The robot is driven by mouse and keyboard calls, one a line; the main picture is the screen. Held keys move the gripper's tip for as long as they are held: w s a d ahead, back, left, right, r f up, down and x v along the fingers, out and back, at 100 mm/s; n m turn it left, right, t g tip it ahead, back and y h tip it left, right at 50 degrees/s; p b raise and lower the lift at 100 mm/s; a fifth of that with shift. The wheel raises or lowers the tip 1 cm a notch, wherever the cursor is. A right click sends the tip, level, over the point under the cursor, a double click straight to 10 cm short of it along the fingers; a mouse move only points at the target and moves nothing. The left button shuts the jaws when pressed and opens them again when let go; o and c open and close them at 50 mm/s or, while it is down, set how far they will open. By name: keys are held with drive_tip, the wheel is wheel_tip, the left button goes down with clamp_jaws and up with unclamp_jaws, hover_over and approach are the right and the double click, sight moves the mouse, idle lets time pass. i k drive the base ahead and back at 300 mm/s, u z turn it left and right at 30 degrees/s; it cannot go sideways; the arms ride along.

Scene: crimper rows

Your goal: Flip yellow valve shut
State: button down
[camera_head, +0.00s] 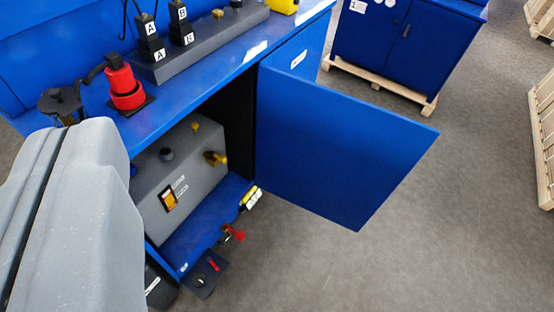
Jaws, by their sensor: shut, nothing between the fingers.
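A small yellow handle (248,194), which looks like the yellow valve, is at the right front edge of the blue cabinet's lower shelf. A white label or tag (255,201) is beside it. It is too small to tell whether the valve is open or shut. A red-handled fitting (234,234) sits lower and to the left. A brass-yellow fitting (215,158) sticks out of the grey tank (190,165) inside the cabinet. A large grey part of my arm fills the lower left. My gripper's fingers do not show, and nothing touches the yellow handle.
The blue cabinet door (335,145) stands open to the right of the opening. Above is a blue bench top (215,85) with a red fitting (124,88) and labelled black blocks (150,40). The floor (400,250) at lower right is clear. Pallets (540,140) stand far right.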

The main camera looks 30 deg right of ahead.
sight(212, 154)
drive_tip(key=z, duration=0.45)
drive_tip(key=k, duration=1.4)
drive_tip(key=u, duration=0.55)
drive_tip(key=i, duration=2.15)
drive_tip(key=z, duration=0.7)
